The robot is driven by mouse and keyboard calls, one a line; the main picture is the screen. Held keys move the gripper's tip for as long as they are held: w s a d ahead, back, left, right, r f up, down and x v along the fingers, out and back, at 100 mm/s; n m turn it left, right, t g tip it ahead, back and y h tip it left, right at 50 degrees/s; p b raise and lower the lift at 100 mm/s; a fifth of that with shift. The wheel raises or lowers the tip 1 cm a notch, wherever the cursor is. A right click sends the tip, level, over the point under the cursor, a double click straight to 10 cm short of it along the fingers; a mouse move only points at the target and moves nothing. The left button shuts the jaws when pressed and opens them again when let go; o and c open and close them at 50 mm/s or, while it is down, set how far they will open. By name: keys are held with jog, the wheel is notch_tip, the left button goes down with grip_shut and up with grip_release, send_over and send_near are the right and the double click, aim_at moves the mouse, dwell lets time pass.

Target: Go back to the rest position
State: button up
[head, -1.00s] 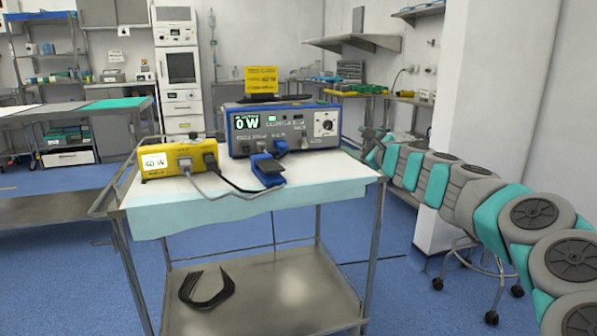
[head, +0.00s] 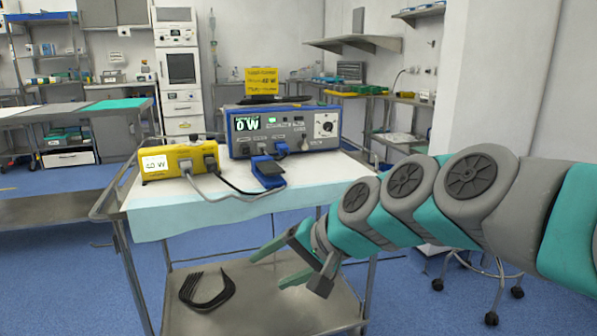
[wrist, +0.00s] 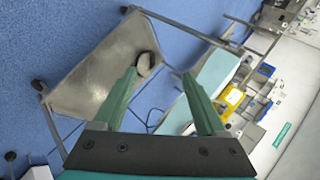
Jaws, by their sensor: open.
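My gripper (head: 280,264) is in front of the cart at the right, below the level of its top. Its two green fingers are apart with nothing between them. In the wrist view my gripper (wrist: 165,95) also shows open and empty, with the cart seen tilted beyond it. My grey and green arm reaches in from the right edge of the head view. On the cart top (head: 215,212) stand a blue device (head: 283,130) reading "0 W" and a yellow box (head: 180,161) reading "40 W". A blue pedal-like piece (head: 267,170) lies in front of the blue device.
A coiled black cable (head: 207,290) lies on the cart's lower shelf (head: 270,300). A wheeled stool base (head: 480,270) stands behind my arm at the right. An operating table (head: 75,112) is at the left. Blue floor (head: 60,260) is open at front left.

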jog(key=s+d+f+n+g+h, duration=0.1)
jog(key=s+d+f+g+h, duration=0.1)
jog(key=s+d+f, duration=0.3)
jog(key=s+d+f+n+g+h, duration=0.1)
jog(key=s+d+f, duration=0.5)
jog(key=s, duration=0.6)
jog(key=s+d+f+n+g+h, duration=0.1)
jog(key=s+d+f+g+h, duration=0.2)
jog(key=s+d+f+h, duration=0.2)
jog(key=s+d, duration=0.3)
jog(key=shift+s+f, duration=0.25)
jog(key=shift+f, duration=0.05)
